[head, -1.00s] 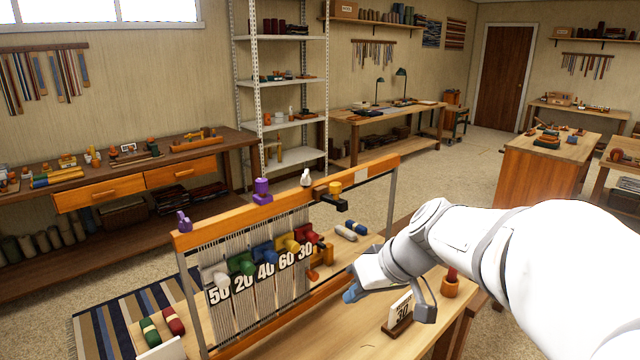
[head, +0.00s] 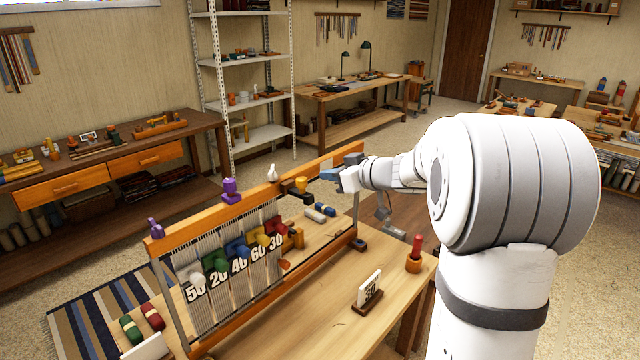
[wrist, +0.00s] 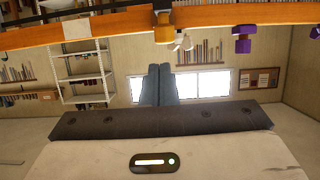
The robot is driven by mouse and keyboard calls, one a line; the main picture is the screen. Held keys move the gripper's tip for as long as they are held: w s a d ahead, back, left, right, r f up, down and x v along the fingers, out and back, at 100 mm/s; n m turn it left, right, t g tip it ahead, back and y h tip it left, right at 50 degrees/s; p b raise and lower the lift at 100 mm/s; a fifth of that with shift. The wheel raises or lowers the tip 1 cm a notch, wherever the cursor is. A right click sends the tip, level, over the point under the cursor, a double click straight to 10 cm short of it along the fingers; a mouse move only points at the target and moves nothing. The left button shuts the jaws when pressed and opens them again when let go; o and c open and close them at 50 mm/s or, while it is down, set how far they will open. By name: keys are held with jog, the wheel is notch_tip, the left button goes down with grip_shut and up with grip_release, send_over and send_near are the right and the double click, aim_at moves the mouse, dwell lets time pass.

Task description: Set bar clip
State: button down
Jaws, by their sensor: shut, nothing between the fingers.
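The floor loom's orange top bar (head: 206,210) slants across the head view.
The table's front middle is clear.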

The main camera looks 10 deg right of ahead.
aim_at(298, 188)
jog(key=w+a+f+p, duration=0.2)
jog(key=w+f, duration=0.1)
jog(key=f, duration=0.2)
jog(key=shift+f+p, duration=0.2)
jog(key=shift+p, duration=0.15)
jog(key=shift+a, duration=0.1)
